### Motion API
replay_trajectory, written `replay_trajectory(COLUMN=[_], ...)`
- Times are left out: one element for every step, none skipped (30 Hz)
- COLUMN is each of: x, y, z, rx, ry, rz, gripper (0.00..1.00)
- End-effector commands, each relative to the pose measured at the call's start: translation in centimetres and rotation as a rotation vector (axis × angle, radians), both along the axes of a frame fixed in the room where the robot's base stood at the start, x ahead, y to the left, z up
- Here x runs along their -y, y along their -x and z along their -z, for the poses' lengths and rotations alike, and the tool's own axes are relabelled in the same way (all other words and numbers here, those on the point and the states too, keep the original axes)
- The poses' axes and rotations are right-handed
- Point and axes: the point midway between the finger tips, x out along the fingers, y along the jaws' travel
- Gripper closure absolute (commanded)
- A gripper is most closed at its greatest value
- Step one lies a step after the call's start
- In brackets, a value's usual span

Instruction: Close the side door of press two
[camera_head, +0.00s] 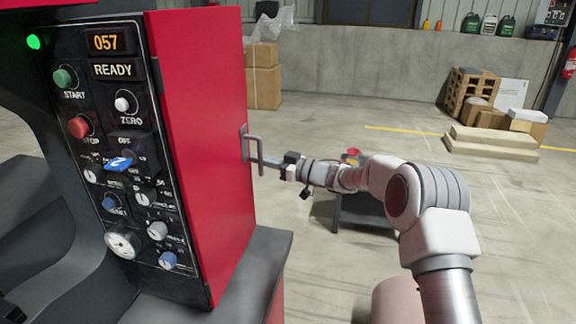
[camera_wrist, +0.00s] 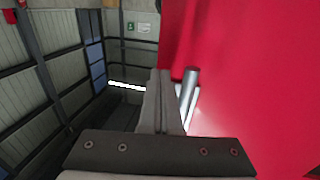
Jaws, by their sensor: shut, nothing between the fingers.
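The press (camera_head: 110,150) stands at the left with a blue tag reading 2 on its black control panel. Its red side door (camera_head: 200,150) faces right, with hinges along the panel edge. I cannot tell whether a gap is left at its far edge. A metal bar handle (camera_head: 259,138) sticks out near that far edge. My gripper (camera_head: 262,161) is shut and empty, its fingertips at the handle's lower part. In the wrist view the closed fingers (camera_wrist: 160,72) lie just left of the handle (camera_wrist: 191,78), beside the red door (camera_wrist: 255,80); contact is unclear.
A dark ledge (camera_head: 262,262) of the press lies below the door. A low dark stand (camera_head: 362,208) is behind my arm. Cardboard boxes (camera_head: 263,88) and a pallet stack (camera_head: 470,95) stand farther back. The floor at right is open.

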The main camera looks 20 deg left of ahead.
Motion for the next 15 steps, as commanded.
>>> replay_trajectory(x=[0.3,0.8,1.6,2.3,3.1,4.2,5.0,5.8,6.8,7.6,8.3,9.3,10.1,10.8,11.8], y=[0.3,0.4,0.4,0.5,0.5,0.6,0.7,0.8,1.0,1.0,1.1,1.3,1.4,1.5,1.6], z=[-0.5,-0.4,-0.4,-0.3,-0.3,-0.3,-0.2,-0.2,-0.2,-0.2,-0.1,-0.2,-0.1,-0.1,-0.1], rx=[0.002,0.002,0.003,0.003,0.003,0.003,0.001,0.002,0.003,0.002,0.002,0.002,0.002,0.002,0.002], ry=[-0.009,-0.008,-0.007,-0.006,-0.005,-0.004,-0.003,-0.002,-0.003,-0.002,-0.002,-0.002,-0.002,-0.001,0.0], rz=[-0.006,-0.005,-0.003,-0.003,-0.001,0.001,0.001,0.003,0.002,0.004,0.004,0.004,0.006,0.005,0.006], gripper=[1.0,1.0,1.0,1.0,1.0,1.0,1.0,1.0,1.0,1.0,1.0,1.0,1.0,1.0,1.0])
